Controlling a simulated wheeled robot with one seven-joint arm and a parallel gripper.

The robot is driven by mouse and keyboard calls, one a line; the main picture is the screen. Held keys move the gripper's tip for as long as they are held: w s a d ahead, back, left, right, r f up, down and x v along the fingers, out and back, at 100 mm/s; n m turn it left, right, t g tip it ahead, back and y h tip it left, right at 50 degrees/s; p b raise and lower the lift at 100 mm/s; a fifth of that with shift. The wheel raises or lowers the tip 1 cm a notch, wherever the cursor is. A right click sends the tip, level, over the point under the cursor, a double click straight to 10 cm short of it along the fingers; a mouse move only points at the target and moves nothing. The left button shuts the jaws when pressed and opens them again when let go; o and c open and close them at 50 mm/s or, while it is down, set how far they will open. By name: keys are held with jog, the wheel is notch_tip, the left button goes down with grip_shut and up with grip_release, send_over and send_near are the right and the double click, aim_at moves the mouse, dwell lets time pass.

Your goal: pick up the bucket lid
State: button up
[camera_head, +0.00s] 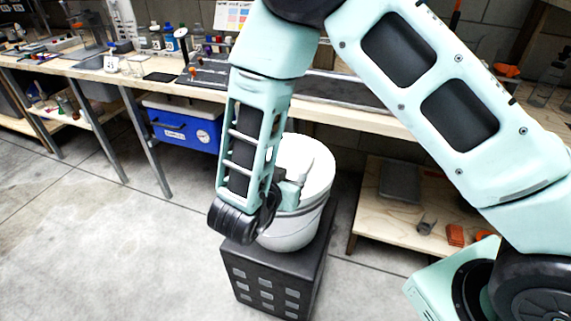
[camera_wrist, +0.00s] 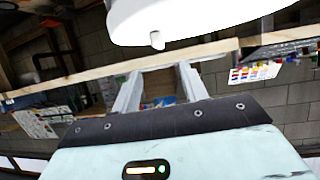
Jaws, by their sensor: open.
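The white bucket (camera_head: 288,232) stands upright on a black crate, with its round white lid (camera_head: 316,150) on top. My arm hides the left part of both. My gripper (camera_head: 301,172) is over the lid in the head view, partly hidden by my wrist. In the wrist view, my gripper (camera_wrist: 158,77) has its two pale fingers spread, with nothing between them. A white round surface, apparently the lid (camera_wrist: 190,20), fills the top of that view, with a small knob (camera_wrist: 157,40) sticking out beyond the fingertips. I see no contact with the fingers.
The black crate (camera_head: 270,276) supports the bucket. A workbench (camera_head: 335,105) with tools and bottles runs behind it. A blue cooler (camera_head: 184,128) is under the bench. A low wooden shelf (camera_head: 395,220) stands to the right. The floor at left is clear.

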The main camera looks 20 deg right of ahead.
aim_at(305, 165)
jog(key=x, duration=1)
jog(key=shift+f, duration=0.1)
grip_shut()
